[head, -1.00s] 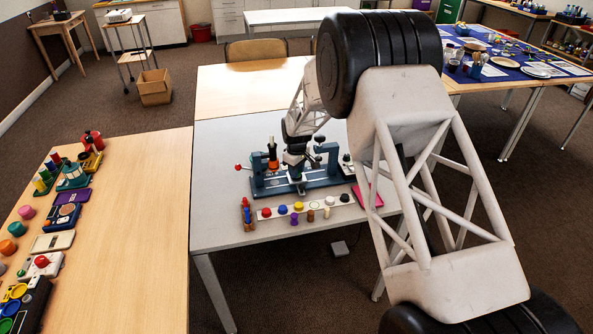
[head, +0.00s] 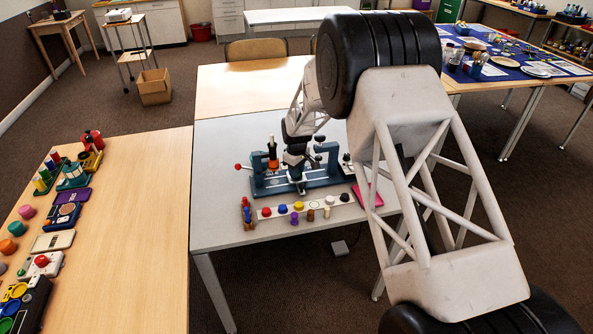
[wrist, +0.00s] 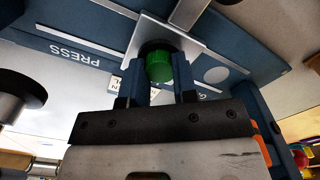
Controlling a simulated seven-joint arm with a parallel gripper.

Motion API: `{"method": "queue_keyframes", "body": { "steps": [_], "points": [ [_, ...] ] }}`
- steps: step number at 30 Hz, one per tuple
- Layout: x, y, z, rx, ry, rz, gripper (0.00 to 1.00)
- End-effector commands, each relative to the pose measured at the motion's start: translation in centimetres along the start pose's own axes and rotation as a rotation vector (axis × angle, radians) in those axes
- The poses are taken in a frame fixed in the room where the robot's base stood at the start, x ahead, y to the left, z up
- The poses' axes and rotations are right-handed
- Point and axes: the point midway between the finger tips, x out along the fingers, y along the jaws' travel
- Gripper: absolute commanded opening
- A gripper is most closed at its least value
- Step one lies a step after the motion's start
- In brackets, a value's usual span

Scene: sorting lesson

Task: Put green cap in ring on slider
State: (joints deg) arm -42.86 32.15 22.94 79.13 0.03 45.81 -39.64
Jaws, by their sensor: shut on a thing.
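The green cap (wrist: 159,69) is between my gripper's fingers in the wrist view. My gripper (wrist: 161,84) is shut on it, with one finger on each side. The black ring (wrist: 152,46) is on the silver plate of the slider (wrist: 190,48), right behind the cap and partly hidden by it. The cap overlaps the ring in the picture; I cannot tell whether it sits inside or just above it. In the head view my gripper (head: 299,184) is low over the blue press base (head: 325,183), and the cap cannot be made out there.
The blue press has uprights and an orange-and-black plunger (head: 272,156) left of my gripper. A white strip with several coloured caps (head: 283,210) lies in front. A pink item (head: 362,194) lies to the right. The grey table (head: 222,215) is clear at the left.

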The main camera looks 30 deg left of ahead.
Motion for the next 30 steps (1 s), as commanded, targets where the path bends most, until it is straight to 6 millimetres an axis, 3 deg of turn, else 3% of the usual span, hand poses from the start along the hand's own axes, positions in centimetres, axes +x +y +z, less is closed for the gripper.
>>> {"method": "queue_keyframes", "body": {
  "steps": [14,15,19,26,30],
  "points": [
    [0.1,0.01,-0.01,0.0,0.0,0.0,0.05],
    [0.09,0.01,-0.01,0.0,0.0,0.0,0.33],
    [0.09,0.01,-0.01,0.0,0.0,0.0,0.53],
    [0.1,0.01,-0.01,0.0,0.0,0.0,0.58],
    [0.09,0.01,-0.01,0.0,0.0,0.0,0.78]
  ]
}}
